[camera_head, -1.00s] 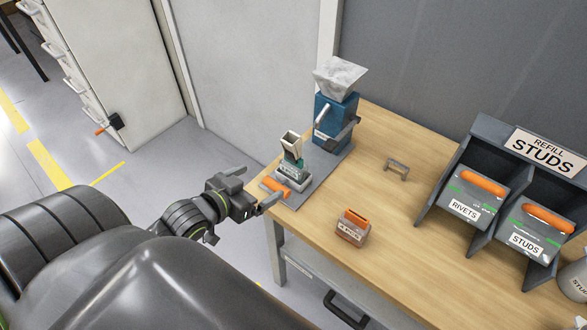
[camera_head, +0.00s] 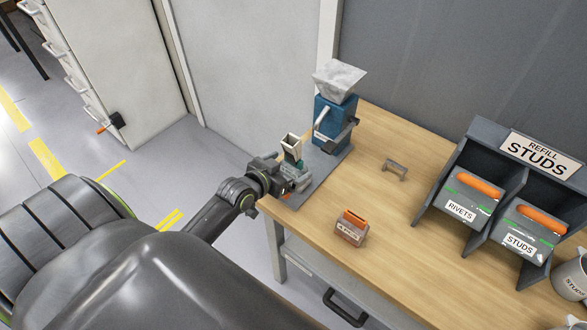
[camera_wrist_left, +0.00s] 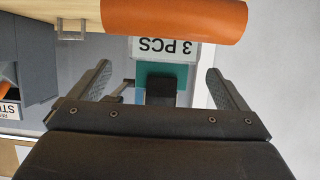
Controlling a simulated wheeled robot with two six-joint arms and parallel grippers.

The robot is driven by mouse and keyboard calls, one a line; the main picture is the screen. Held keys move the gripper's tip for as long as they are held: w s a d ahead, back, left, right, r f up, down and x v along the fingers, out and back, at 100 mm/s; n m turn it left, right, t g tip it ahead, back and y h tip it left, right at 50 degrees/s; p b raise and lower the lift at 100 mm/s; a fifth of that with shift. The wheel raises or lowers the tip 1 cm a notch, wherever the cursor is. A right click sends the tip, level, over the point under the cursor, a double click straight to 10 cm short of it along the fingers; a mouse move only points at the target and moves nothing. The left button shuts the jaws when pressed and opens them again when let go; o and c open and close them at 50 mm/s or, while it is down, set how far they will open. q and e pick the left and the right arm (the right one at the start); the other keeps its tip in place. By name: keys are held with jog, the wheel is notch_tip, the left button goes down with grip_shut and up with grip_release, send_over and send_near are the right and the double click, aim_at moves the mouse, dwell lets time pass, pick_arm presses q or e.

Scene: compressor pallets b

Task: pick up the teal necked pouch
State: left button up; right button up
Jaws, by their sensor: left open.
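The teal necked pouch (camera_head: 292,149), with a pale open neck, stands upright at the near left corner of the workbench. My left gripper (camera_head: 286,178) is open at the pouch and partly hides its lower part in the head view. In the left wrist view a teal part of the pouch (camera_wrist_left: 150,68) shows between the two spread fingers of my left gripper (camera_wrist_left: 159,72), with a gap on each side. A "3 PCS" label (camera_wrist_left: 172,49) and an orange bar (camera_wrist_left: 175,18) show beyond it. My right gripper is in neither view.
A blue machine with a pale hopper (camera_head: 338,75) stands behind the pouch on a grey plate (camera_head: 325,165). A small orange-topped box (camera_head: 351,229), a small bracket (camera_head: 395,169) and a grey refill rack (camera_head: 487,133) are further right on the wooden bench (camera_head: 400,255).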

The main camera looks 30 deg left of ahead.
aim_at(292, 164)
pick_arm(q)
jog(key=shift+x, duration=1.85)
jog(key=shift+a, duration=0.15)
jog(key=c, duration=1.1)
jog(key=shift+o, duration=0.2)
jog(key=shift+r, duration=0.1)
